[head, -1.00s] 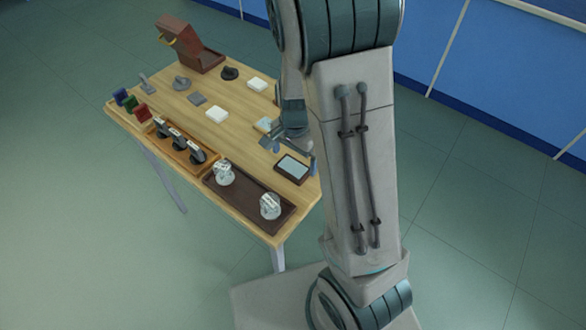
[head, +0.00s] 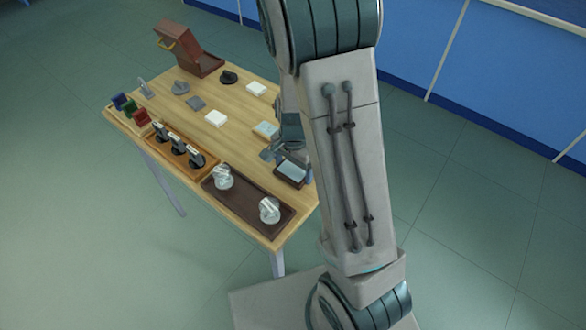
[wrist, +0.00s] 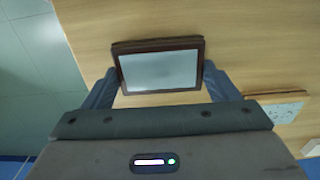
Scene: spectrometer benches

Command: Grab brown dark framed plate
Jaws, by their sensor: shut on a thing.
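The brown dark framed plate (head: 291,170) has a pale blue-grey face and a dark frame. It is at the right end of the wooden table in the head view. In the wrist view the framed plate (wrist: 160,69) sits between the two fingers of my gripper (wrist: 160,80), which touch its left and right edges. My gripper (head: 283,162) is shut on it, partly hidden by my arm in the head view. I cannot tell whether the plate is clear of the tabletop.
A dark brown tray (head: 243,203) with two clear round pieces lies in front of the plate. A light-framed plate (head: 266,129) lies behind it.

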